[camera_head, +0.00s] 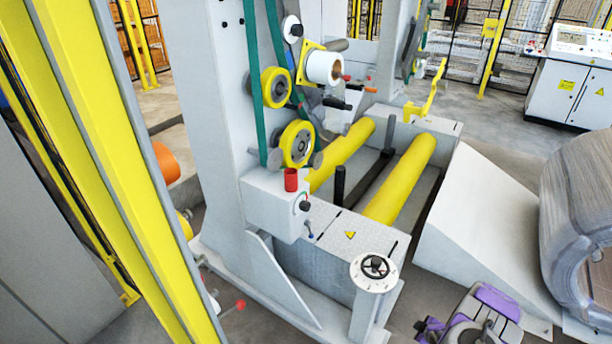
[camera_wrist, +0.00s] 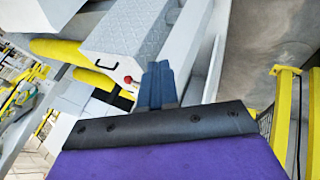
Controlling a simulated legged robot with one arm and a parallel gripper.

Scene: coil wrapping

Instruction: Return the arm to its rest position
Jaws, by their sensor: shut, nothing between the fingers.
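In the wrist view my gripper (camera_wrist: 158,72) points away from the camera, its blue-grey fingers together with nothing between them. The black edge and purple cover of my own arm fill the bottom of that view. In the head view the purple and grey parts of my arm show folded low at the bottom right, beside the wrapping machine (camera_head: 330,235); I cannot make out the fingers there. In the wrist view a grey machine box with a checker-plate top (camera_wrist: 130,40) lies beyond the fingers; I cannot tell the gap between them.
A white handwheel post (camera_head: 372,275) stands just left of my arm. A white ramp (camera_head: 480,220) and a large wrapped coil (camera_head: 580,225) are to the right. Yellow rollers (camera_head: 402,180) lie in the machine. Yellow posts (camera_head: 110,170) stand at left. A control cabinet (camera_head: 570,80) is behind.

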